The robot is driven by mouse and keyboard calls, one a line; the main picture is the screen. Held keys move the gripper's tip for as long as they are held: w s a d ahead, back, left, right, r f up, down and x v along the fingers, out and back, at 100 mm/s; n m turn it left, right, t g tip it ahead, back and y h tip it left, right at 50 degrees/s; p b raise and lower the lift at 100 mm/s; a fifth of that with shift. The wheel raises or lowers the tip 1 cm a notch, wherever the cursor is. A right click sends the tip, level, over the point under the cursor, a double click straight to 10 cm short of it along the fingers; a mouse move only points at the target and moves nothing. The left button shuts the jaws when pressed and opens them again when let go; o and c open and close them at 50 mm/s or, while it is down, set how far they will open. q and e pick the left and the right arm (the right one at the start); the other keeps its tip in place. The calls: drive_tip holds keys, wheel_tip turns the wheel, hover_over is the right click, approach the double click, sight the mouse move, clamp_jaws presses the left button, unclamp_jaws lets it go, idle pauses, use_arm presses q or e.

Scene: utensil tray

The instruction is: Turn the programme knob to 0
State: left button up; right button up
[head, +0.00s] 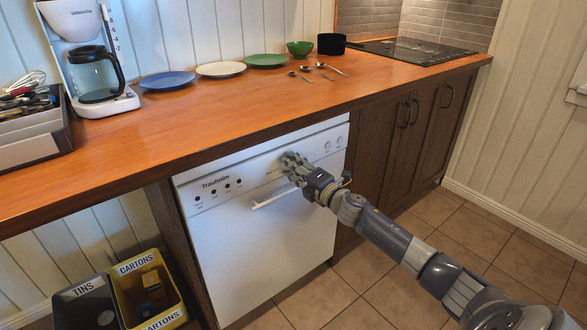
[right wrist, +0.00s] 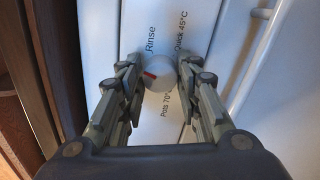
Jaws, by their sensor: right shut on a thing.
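In the right wrist view the red mark points to the left of the picture. The labels Rinse, Quick 45°C and Pots 70° show around the knob; no 0 is visible. My right gripper (right wrist: 160,78) has its fingers on both sides of the knob, shut on it. In the head view my right gripper (head: 289,162) is at the panel and hides the knob. My left gripper is not in view.
The dishwasher's handle (head: 272,198) lies just below the panel, close to my right gripper. The wooden worktop (head: 200,130) overhangs above. Dark cupboards (head: 385,155) stand to the right. Tins (head: 85,298) and cartons (head: 125,270) bins stand on the floor at the left.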

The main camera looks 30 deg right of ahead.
drive_tip(key=n, duration=0.2)
drive_tip(key=shift+n, duration=0.3)
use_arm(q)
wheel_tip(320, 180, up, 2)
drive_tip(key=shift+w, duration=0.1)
use_arm(e)
drive_tip(key=shift+n, duration=0.5)
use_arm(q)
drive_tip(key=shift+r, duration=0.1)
use_arm(e)
drive_tip(key=o, duration=0.9)
drive_tip(key=shift+a, duration=0.1)
drive_tip(key=shift+o, duration=0.7)
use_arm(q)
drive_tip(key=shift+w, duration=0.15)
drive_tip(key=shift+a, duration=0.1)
